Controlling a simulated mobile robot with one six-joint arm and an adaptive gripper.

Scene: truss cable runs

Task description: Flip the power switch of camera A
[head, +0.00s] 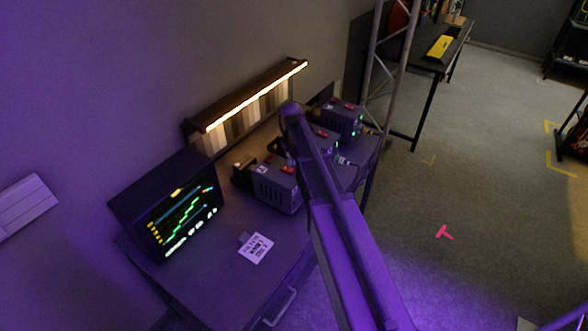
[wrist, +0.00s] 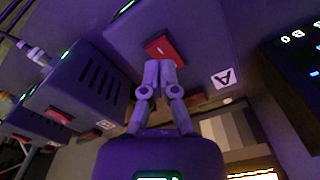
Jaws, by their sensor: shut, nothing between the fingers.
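Camera A is a dark box (wrist: 200,30) with a white "A" label (wrist: 223,78). Its red rocker switch (wrist: 160,47) is at the top centre of the wrist view. My gripper (wrist: 166,66) is shut and empty, its fingertips at the lower edge of the switch; I cannot tell whether they touch it. In the head view, the nearest box (head: 272,187) on the desk, with a red switch (head: 287,169) on top, looks like camera A. My arm hides part of the area beside it, and my fingers do not show clearly there.
Similar boxes with red switches stand behind it, one in the middle (head: 325,139) and one at the back (head: 343,117), with green lights. A monitor (head: 180,212) and a white card (head: 256,248) are on the desk. A lit chart (head: 250,105) stands along the wall.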

